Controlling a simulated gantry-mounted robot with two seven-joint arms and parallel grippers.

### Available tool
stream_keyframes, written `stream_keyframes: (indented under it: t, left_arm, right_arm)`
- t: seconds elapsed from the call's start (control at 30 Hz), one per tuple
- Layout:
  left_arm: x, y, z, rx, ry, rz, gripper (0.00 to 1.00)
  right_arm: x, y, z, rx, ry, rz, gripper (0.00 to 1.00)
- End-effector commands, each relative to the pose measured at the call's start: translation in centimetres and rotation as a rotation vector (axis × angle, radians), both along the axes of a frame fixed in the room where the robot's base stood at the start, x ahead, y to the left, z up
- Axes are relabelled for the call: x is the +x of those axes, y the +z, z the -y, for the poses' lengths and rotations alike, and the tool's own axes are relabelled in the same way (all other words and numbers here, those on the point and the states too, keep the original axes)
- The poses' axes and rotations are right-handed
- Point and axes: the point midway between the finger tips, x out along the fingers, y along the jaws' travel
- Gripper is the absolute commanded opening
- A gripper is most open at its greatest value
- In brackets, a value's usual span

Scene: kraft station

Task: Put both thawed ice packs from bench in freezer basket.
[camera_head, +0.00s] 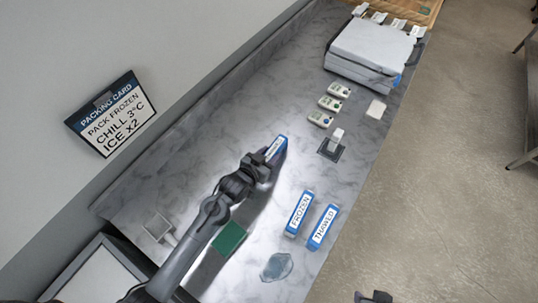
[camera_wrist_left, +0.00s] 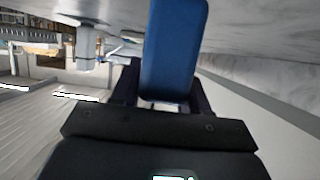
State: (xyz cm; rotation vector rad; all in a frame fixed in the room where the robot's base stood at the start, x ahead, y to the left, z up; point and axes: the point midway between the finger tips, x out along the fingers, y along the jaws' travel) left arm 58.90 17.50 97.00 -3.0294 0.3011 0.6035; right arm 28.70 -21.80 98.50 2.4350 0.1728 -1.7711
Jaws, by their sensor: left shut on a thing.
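My left gripper (camera_head: 266,162) is shut on a blue ice pack (camera_head: 277,149) above the middle of the bench. The pack's white label is too small to read. In the left wrist view the blue pack (camera_wrist_left: 174,50) stands between the fingers of the left gripper (camera_wrist_left: 160,100). A blue pack labelled THAWED (camera_head: 323,227) lies near the bench's front edge, beside a blue pack labelled FROZEN (camera_head: 299,213). Only a dark part of what looks like my right gripper (camera_head: 375,297) shows at the bottom edge. I cannot make out a freezer basket for certain.
A pale-lined box (camera_head: 98,277) is at lower left. A small clear holder (camera_head: 158,227), a green pad (camera_head: 229,238) and a pale blue flat item (camera_head: 277,267) lie on the bench. Several small devices (camera_head: 329,103) and a large white-topped box (camera_head: 370,50) are farther back.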

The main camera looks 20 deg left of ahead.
Motion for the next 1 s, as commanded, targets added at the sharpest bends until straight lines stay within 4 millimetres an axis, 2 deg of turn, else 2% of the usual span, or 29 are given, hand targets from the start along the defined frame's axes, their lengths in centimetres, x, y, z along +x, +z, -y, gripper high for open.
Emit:
stream_keyframes:
  t: [0.33,0.37,0.5,0.87,1.0]
  left_arm:
    - [0.1,-0.2,0.0,-0.001,0.000,0.003,0.01]
    - [0.0,-0.2,0.0,0.000,0.000,0.001,0.49]
    - [0.0,-0.2,0.0,0.000,0.000,0.001,0.70]
    - [0.0,0.2,0.0,0.000,0.000,0.002,0.70]
    - [-1.1,0.5,-0.3,0.000,0.000,0.001,0.70]
  right_arm:
    - [0.0,-0.1,0.1,-0.005,0.004,0.000,0.43]
    - [0.0,-0.1,0.1,-0.005,0.003,0.000,0.43]
    - [0.0,-0.1,0.1,-0.004,0.003,0.000,0.43]
    - [0.0,0.0,-0.1,0.004,-0.002,-0.001,0.43]
    - [0.0,0.1,-0.1,0.005,-0.004,-0.001,0.43]
